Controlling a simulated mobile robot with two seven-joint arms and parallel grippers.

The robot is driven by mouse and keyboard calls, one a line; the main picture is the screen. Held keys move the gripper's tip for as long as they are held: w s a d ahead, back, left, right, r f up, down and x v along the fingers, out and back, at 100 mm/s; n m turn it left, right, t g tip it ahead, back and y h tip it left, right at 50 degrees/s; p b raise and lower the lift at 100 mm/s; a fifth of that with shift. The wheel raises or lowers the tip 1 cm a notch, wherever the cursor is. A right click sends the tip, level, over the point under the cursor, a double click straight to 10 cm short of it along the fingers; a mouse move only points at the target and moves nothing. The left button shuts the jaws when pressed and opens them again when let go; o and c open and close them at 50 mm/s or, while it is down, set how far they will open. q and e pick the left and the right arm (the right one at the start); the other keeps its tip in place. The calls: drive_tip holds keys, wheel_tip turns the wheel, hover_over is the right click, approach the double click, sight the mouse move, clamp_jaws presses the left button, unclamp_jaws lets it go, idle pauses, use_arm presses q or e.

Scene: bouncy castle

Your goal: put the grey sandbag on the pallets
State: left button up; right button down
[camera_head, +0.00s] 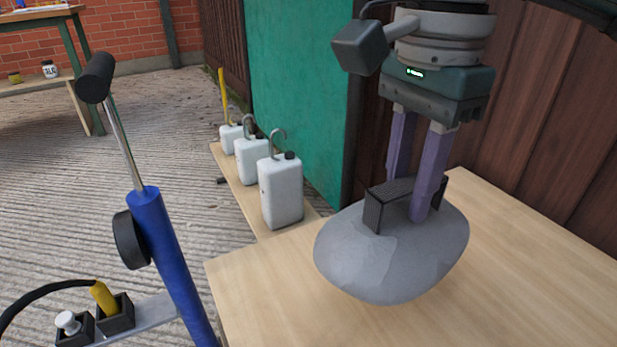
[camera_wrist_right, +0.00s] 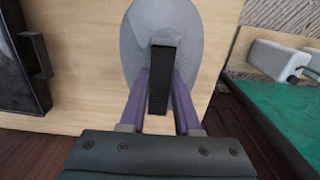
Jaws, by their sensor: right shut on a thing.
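The grey sandbag (camera_head: 375,260) is a rounded grey lump with a black strap handle on top. It is at the pale wooden tabletop; I cannot tell whether it rests on it or hangs just above. My right gripper (camera_head: 408,198) points down from above, its purple fingers shut on the black handle. The right wrist view shows the sandbag (camera_wrist_right: 165,28) with its handle between the fingers (camera_wrist_right: 160,105). I see no pallets in either view. My left gripper is not in view.
White jugs (camera_head: 282,190) with hooked tops stand on a plank left of the tabletop (camera_head: 520,290). A blue cylinder (camera_head: 170,250) with a black handle stands in the left foreground. A teal panel (camera_head: 300,95) and dark wooden wall are behind. A black case (camera_wrist_right: 18,70) lies on the tabletop.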

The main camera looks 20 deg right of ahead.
sight(401, 211)
wheel_tip(401, 211, down, 6)
drive_tip(key=b, duration=0.2)
drive_tip(key=shift+f+b, duration=0.1)
drive_tip(key=shift+b, duration=0.3)
drive_tip(key=shift+w, duration=0.1)
drive_tip(key=shift+f, duration=0.2)
drive_tip(key=c, duration=0.6)
unclamp_jaws()
